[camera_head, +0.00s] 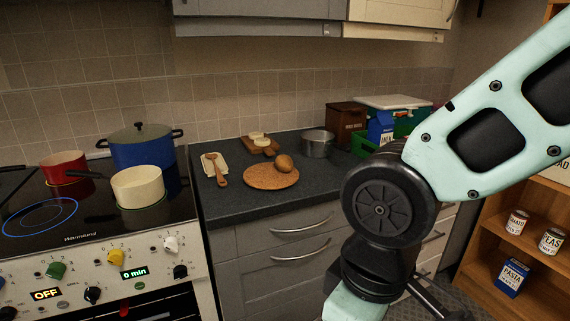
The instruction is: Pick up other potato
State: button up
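A brown potato (284,163) rests on a round cork-coloured mat (262,180) on the dark countertop, near the mat's back right edge. I see only one potato clearly. My arm comes in from the upper right and bends down at the front, right of the potato and apart from it. The arm's lower part leaves the picture at the bottom, and I cannot make out my gripper's fingers.
A wooden spoon (215,170) lies left of the mat. Behind are a chopping board (267,148) with pale pieces and a metal pot (317,143). The stove at left holds a red pan (63,166), a cream pan (137,186) and a blue pot (140,149).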

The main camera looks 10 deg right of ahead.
aim_at(284, 163)
jog(key=i+l, duration=0.5)
jog(key=i, duration=0.2)
jog(key=i+l, duration=0.1)
jog(key=i, duration=0.35)
jog(key=z, duration=0.05)
